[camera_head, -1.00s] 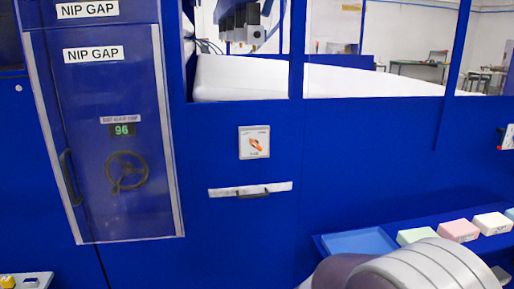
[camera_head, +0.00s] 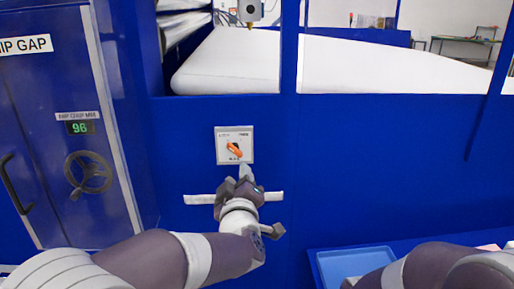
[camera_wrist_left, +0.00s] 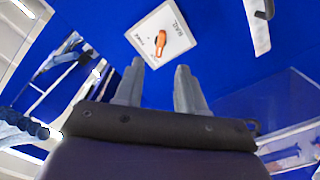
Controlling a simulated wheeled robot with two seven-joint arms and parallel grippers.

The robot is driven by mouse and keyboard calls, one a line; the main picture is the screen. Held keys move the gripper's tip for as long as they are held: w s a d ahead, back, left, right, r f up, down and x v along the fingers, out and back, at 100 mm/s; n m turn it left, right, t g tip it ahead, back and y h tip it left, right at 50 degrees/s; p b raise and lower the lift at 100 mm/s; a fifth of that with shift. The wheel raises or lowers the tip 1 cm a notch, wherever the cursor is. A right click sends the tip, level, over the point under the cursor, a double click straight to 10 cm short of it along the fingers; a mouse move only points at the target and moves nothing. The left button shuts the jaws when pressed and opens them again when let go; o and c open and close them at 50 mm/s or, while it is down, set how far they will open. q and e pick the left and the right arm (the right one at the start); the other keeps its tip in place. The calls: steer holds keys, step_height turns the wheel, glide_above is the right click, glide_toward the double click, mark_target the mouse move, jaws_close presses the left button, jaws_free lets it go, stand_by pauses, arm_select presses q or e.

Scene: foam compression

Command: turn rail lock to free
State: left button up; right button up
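The rail lock is an orange knob (camera_head: 235,149) on a white square plate (camera_head: 221,134) on the blue machine front. The knob sits tilted on the plate; its printed labels are too small to read. My left gripper (camera_head: 244,172) is just below the plate, pointing up at it, apart from the knob as far as I can tell. In the left wrist view the gripper's two fingers (camera_wrist_left: 158,85) stand apart with nothing between them, and the orange knob (camera_wrist_left: 161,39) is beyond the fingertips. My right gripper is out of view.
A white bar handle (camera_head: 200,199) lies behind my left wrist, under the plate. The nip gap cabinet with a handwheel (camera_head: 88,174) and a 96 display (camera_head: 80,128) stands at left. A blue tray (camera_head: 350,264) is at lower right. White foam (camera_head: 235,62) lies behind the frame.

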mark_target(235, 152)
arm_select(q)
steer(key=w+p, duration=0.1)
steer(key=w, duration=0.4)
steer(key=w+p, duration=0.2)
steer(key=w, duration=0.4)
steer(key=shift+a+r+p, duration=0.15)
steer(key=shift+a+p, duration=0.05)
steer(key=shift+p, duration=0.1)
steer(key=shift+w+a+r, duration=0.1)
steer(key=shift+a, duration=0.25)
steer(key=shift+w+d, duration=0.25)
steer(key=shift+w, duration=0.05)
jaws_close()
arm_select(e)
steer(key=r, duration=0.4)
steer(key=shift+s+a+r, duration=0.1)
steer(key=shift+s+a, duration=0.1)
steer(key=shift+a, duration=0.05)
